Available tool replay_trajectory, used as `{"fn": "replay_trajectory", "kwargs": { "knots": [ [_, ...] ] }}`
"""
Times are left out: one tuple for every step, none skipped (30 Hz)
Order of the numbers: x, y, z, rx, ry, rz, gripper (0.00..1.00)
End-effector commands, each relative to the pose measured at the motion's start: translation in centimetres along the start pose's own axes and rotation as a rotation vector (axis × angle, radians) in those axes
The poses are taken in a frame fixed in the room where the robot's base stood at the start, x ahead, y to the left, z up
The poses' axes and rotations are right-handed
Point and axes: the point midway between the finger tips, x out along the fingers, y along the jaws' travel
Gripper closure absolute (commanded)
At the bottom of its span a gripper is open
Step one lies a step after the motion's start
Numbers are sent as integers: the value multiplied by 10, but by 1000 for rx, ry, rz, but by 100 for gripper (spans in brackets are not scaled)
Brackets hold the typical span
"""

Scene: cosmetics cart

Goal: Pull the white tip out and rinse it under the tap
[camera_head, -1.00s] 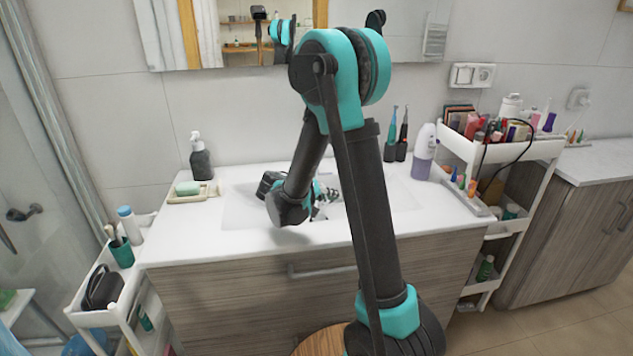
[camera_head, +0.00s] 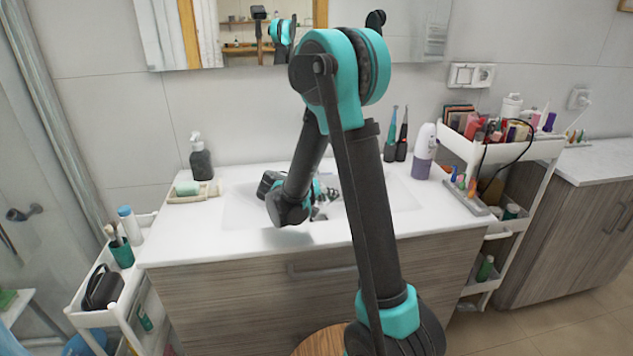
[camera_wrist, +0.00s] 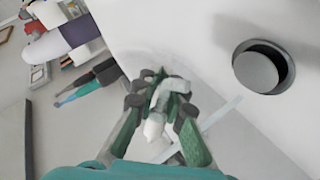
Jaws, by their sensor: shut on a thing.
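The white tip (camera_wrist: 153,127) shows between the fingers of my gripper (camera_wrist: 158,100) in the wrist view, and the fingers are shut on it. My gripper (camera_head: 322,200) is low over the sink basin (camera_head: 240,205) in the head view, partly hidden by my own arm. A pale grey curved part lies close to the fingertips in the wrist view; I cannot tell whether it is the tap. A thin translucent strip (camera_wrist: 222,112), which may be water, runs beside the gripper. The dark drain with its grey plug (camera_wrist: 257,71) is to the right of the gripper.
Two electric toothbrushes (camera_head: 403,135) and a white and purple bottle (camera_head: 424,152) stand on the counter right of the basin. A soap dispenser (camera_head: 200,158) and a soap dish (camera_head: 185,197) are on the left. A loaded cart (camera_head: 548,150) stands at the right.

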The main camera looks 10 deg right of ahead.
Motion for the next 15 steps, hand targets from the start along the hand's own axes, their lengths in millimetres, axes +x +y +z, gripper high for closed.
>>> {"fn": "replay_trajectory", "kwargs": {
  "knots": [
    [0, 0, 0, 0, 0, 0, 100],
    [0, 0, 0, 0, 0, 0, 100],
    [0, 0, 0, 0, 0, 0, 100],
    [-1, 1, 0, 0, 0, 0, 100],
    [-1, 2, 1, 0, 0, 0, 100],
    [-3, 3, 2, 0, 0, 0, 100],
    [-4, 5, 2, 0, 0, 0, 100],
    [-6, 7, 4, 0, 0, 0, 100],
    [-8, 10, 5, 0, 0, 0, 100],
    [-10, 12, 6, 0, 0, 0, 100],
    [-11, 14, 7, 0, 0, 0, 100],
    [-13, 17, 8, 0, 0, 0, 100],
    [-15, 19, 9, 0, 0, 0, 100],
    [-16, 21, 10, 0, 0, 0, 100],
    [-18, 23, 12, 0, 1, 0, 100]
  ]
}}
